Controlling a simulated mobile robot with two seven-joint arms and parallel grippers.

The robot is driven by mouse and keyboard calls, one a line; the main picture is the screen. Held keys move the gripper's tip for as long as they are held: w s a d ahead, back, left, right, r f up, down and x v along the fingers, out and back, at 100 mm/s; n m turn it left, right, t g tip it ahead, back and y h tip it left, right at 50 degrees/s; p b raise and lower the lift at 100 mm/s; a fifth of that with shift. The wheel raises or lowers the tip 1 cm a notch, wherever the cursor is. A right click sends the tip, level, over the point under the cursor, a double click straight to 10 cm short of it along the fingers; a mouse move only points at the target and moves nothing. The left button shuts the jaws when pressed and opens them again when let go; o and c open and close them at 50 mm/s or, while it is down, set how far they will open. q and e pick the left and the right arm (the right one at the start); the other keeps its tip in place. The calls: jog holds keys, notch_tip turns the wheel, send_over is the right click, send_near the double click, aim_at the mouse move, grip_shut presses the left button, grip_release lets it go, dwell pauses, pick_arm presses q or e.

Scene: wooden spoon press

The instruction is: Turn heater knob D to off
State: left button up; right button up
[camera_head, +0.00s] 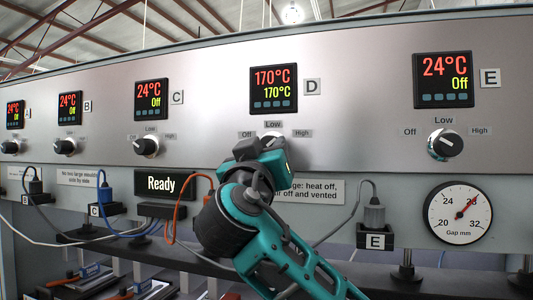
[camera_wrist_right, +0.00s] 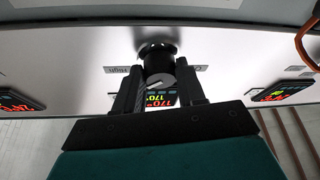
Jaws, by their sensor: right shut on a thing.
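Heater knob D (camera_head: 272,138) is on the grey panel below the D display (camera_head: 273,89), which reads 170°C in red over 170°C in green. My right gripper (camera_head: 262,152) covers most of the knob in the head view. In the right wrist view the dark round knob (camera_wrist_right: 157,60) sits between the two black fingers of my right gripper (camera_wrist_right: 158,78), which is shut on it. The Off label (camera_head: 246,135) is left of the knob and the High label (camera_head: 302,133) right of it. The knob's pointer setting cannot be told clearly. My left gripper is not in view.
Knob C (camera_head: 146,146) is to the left and knob E (camera_head: 444,144) to the right; their displays read 24°C and Off. Below are a "Ready" display (camera_head: 161,184), an orange cable (camera_head: 174,208), plug E (camera_head: 374,216) and a gap gauge (camera_head: 459,211).

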jog(key=n+g+y, duration=0.1)
jog(key=n+y, duration=0.1)
jog(key=n, duration=0.4)
jog(key=n+g+y, duration=0.2)
jog(key=n, duration=0.5)
jog(key=r+n+g+y, duration=0.1)
jog(key=n, duration=0.5)
jog(key=shift+s+d+r+y, duration=0.1)
jog(key=shift+d+y, duration=0.3)
jog(key=n+g, duration=0.1)
jog(key=n, duration=0.1)
jog(key=n+g, duration=0.1)
jog(key=n, duration=0.1)
jog(key=shift+r+h, duration=0.15)
jog(key=shift+h, duration=0.15)
jog(key=shift+a+n, duration=0.1)
jog(key=shift+n, duration=0.4)
jog(key=shift+g, duration=0.3)
jog(key=o, duration=1.1)
jog(key=shift+c, duration=0.2)
